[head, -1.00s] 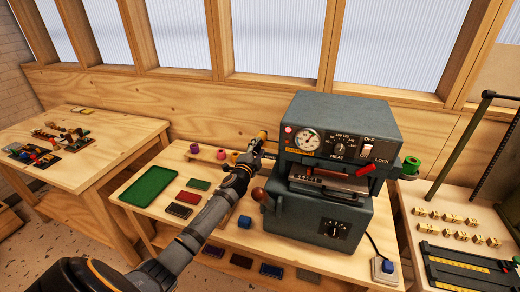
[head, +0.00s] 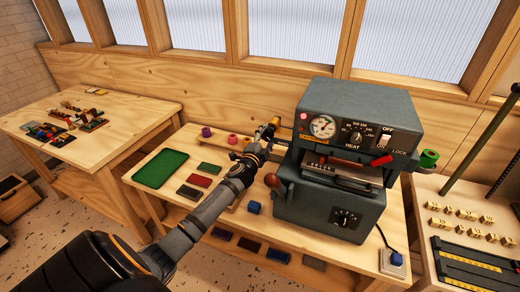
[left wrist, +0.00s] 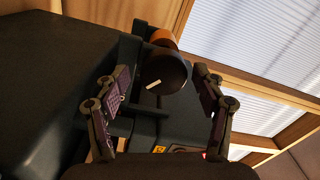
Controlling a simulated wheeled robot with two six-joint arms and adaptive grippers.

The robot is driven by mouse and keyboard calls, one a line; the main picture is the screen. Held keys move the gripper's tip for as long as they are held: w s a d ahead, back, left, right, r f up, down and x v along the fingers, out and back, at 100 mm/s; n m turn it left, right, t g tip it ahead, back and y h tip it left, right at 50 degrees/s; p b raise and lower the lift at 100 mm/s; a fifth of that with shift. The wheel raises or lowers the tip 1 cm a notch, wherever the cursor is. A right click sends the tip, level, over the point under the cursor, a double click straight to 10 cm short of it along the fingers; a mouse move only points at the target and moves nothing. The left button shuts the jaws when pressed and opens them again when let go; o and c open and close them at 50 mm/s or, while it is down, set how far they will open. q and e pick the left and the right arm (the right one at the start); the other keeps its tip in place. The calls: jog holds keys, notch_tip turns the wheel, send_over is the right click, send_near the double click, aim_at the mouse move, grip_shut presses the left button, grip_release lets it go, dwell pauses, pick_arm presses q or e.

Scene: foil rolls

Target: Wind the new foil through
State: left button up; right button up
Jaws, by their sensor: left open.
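The grey-green foil press (head: 400,105) stands on the bench, its lamp lit red. My left gripper (head: 266,136) is at the press's upper left side. In the left wrist view, the left gripper (left wrist: 161,78) is open, its fingers on either side of a dark round knob (left wrist: 166,73) with a white mark. A copper-orange roll (left wrist: 162,37) sits behind the knob, partly hidden. No finger visibly touches the knob. A green roll (head: 429,158) is on the press's right side. The foil's path inside the press is too small to make out. My right gripper is not in view.
Several coloured rolls, including a purple one (head: 206,132), stand on a wooden rack behind my arm. A red-tipped lever (head: 382,159) and a brown-knobbed handle (head: 271,180) stick out from the press.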

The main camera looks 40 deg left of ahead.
pick_arm(q)
jog(key=shift+s+d+r, duration=0.1)
jog(key=shift+s+r, duration=0.1)
jog(key=shift+s, duration=0.45)
jog(key=shift+s+r, duration=0.2)
jog(key=shift+s, duration=0.4)
jog(key=shift+s+d, duration=0.2)
jog(key=shift+s, duration=0.05)
jog(key=shift+s+d+f+b, duration=0.2)
jog(key=shift+s+b, duration=0.1)
jog(key=shift+b, duration=0.1)
jog(key=shift+s+d, duration=0.1)
jog(key=shift+s, duration=0.25)
jog(key=v, duration=0.2)
jog(key=b+v, duration=0.1)
jog(key=v, duration=0.2)
jog(key=shift+s+r, duration=0.25)
jog(key=shift+s, duration=0.1)
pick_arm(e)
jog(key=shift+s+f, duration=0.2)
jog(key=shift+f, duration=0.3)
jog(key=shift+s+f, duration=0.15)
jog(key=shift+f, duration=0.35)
